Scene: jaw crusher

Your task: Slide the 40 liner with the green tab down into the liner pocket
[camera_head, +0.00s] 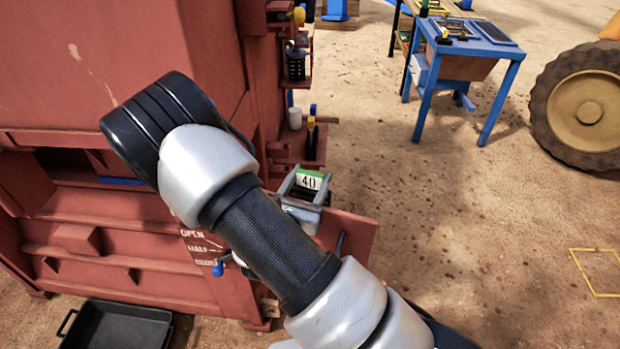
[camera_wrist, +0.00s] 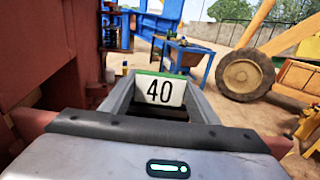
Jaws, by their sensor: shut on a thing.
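The 40 liner (camera_head: 309,181) is a pale plate with a black 40 and a green tab along its top edge. It also shows upright in the wrist view (camera_wrist: 160,91). My gripper (camera_head: 306,187) is shut on it, with a grey finger along each side. The liner is beside the red crusher (camera_head: 215,50), above a red panel (camera_head: 350,232) that sticks out to the right. The liner's lower part is hidden. I cannot make out the liner pocket or tell whether the liner is inside it.
Red side shelves (camera_head: 312,142) with small items stand close behind the liner. A sign reading OPEN (camera_head: 198,240) and a blue knob (camera_head: 218,269) are on the crusher's front. A black tray (camera_head: 118,328) lies at lower left. Open sandy ground lies right.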

